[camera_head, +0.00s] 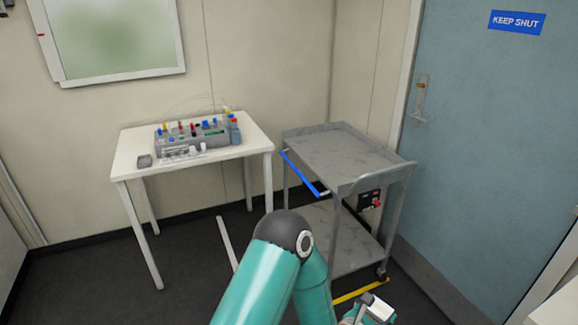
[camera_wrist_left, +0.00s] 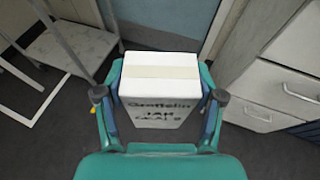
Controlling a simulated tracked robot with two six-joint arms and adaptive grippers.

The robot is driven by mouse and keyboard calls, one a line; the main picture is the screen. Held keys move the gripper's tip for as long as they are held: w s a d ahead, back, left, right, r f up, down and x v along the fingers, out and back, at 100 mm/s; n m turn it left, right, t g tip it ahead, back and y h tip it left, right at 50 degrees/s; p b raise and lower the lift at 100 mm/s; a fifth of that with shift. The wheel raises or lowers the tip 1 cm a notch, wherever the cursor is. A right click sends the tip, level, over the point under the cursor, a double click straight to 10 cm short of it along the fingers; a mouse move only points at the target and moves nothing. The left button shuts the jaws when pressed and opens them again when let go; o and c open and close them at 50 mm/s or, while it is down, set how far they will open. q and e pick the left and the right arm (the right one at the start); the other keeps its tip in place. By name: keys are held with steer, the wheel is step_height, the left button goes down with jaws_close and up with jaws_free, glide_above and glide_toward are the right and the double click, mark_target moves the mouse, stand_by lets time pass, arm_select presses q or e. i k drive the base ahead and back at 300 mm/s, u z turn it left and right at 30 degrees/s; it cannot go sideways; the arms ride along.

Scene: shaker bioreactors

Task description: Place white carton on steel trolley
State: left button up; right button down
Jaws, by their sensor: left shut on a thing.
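The white carton (camera_wrist_left: 160,88) is upright between the fingers of my left gripper (camera_wrist_left: 158,105) in the left wrist view, with dark printed letters on its near face and a tape strip on top. The gripper is shut on its sides. In the head view only part of the carton (camera_head: 381,308) shows at the bottom edge, beside my left gripper (camera_head: 362,309). The steel trolley (camera_head: 345,155) stands beyond it, with a bare grey top shelf, a lower shelf and a blue handle on its left. The carton is apart from the trolley. My right gripper is out of view.
A white table (camera_head: 130,158) left of the trolley holds a grey rack with several coloured caps. A blue door (camera_head: 480,150) is at the right. White drawers (camera_wrist_left: 270,85) stand close on the right in the wrist view. Dark floor lies before the table.

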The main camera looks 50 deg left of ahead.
mark_target(350, 167)
steer(key=z, duration=1.1)
steer(key=i, duration=0.1)
steer(key=u, duration=2.35)
